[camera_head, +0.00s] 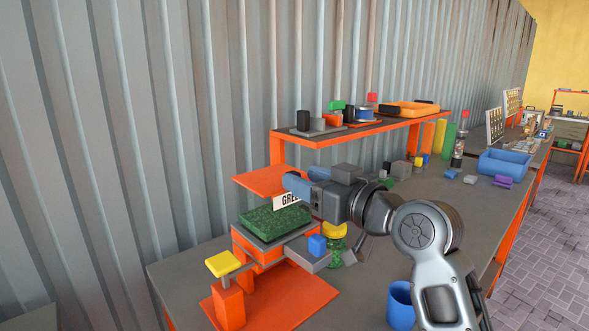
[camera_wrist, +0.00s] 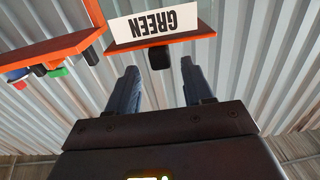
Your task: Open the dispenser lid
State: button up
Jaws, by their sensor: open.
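The dispenser (camera_head: 262,252) stands on an orange base plate, with green granules (camera_head: 275,223) showing in its open top. An orange lid panel (camera_head: 262,181) is raised above and behind the granules; its hinge is hidden. The panel also shows in the wrist view (camera_wrist: 205,33), with a white "GREEN" sign (camera_wrist: 155,22) and a dark knob (camera_wrist: 159,58). My gripper (camera_head: 293,180) is open beside the panel, partly covering the sign. In the wrist view its two blue-grey fingers (camera_wrist: 160,68) are wide apart, with the knob appearing between their tips; contact cannot be told.
A yellow pad (camera_head: 222,263) sits on the dispenser's front left. A yellow-topped jar (camera_head: 334,231) and a blue cup (camera_head: 400,305) stand to the right. An orange shelf (camera_head: 350,133) with several items runs behind. A blue bin (camera_head: 503,162) is farther right on the grey bench.

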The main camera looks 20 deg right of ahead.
aim_at(276, 173)
jog(key=p+x, duration=0.1)
jog(key=x, duration=0.4)
jog(key=shift+w+a, duration=0.15)
jog(key=shift+w, duration=0.2)
grip_shut()
dwell(0.3)
